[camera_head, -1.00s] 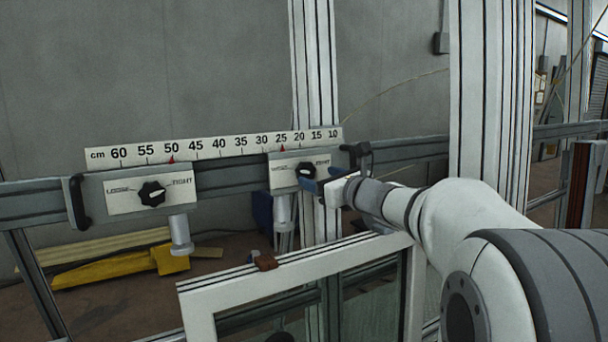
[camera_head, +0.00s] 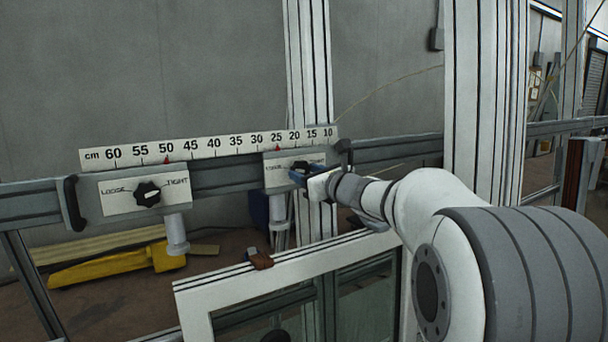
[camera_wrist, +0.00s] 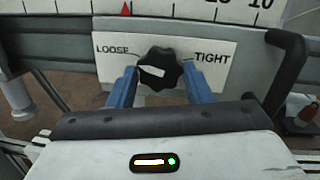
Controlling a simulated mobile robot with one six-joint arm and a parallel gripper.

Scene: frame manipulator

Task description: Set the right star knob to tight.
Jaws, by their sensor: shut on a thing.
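The right star knob (camera_wrist: 160,68) is black with a white pointer mark and sits on a white plate (camera_wrist: 220,75) reading LOOSE at left and TIGHT at right. Its white mark lies on the left half, toward LOOSE. My gripper (camera_wrist: 161,82) has its two blue fingers on either side of the knob and is shut on it. In the head view my gripper (camera_head: 300,174) is at the right plate (camera_head: 275,176) and hides most of the knob. The left star knob (camera_head: 147,194) sits on its own plate between LOOSE and TIGHT.
A cm scale (camera_head: 205,147) runs above both plates along the grey rail (camera_head: 225,178). A black handle (camera_wrist: 289,70) stands close right of the right plate. A white-framed glass panel (camera_head: 235,279) is below my arm.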

